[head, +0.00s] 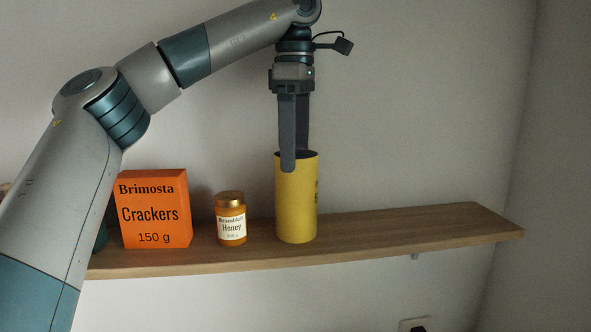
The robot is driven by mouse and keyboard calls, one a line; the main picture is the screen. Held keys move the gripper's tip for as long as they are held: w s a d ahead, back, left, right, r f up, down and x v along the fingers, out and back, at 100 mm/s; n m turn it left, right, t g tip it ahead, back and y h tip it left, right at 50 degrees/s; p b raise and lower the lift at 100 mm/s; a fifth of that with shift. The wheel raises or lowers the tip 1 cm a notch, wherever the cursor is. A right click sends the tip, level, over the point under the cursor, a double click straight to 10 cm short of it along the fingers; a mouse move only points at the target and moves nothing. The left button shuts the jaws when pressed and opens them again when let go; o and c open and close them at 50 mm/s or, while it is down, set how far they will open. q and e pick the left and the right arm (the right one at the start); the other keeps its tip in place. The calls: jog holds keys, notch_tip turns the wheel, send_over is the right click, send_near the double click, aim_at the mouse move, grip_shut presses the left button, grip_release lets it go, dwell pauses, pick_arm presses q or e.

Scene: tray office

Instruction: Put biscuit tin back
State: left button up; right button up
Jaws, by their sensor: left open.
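A tall yellow cylinder (296,205), which looks like the biscuit tin, stands upright on the wooden shelf (440,226). Its top looks dark and open, and its label is mostly turned away. My left gripper (296,160) points straight down at the tin's top. Its fingers are open: one hangs in front of the near rim, and the other is behind it, its tip hidden. I cannot tell whether the fingers touch the tin. My right gripper is not in view.
A honey jar (231,220) with a gold lid stands left of the tin. An orange crackers box (153,210) is further left, and a dark green thing is mostly hidden behind my arm. The shelf right of the tin is clear. A wall socket (415,325) is below.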

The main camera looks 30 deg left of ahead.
pick_arm(q)
jog(key=shift+r, duration=1.65)
jog(key=shift+f, duration=0.1)
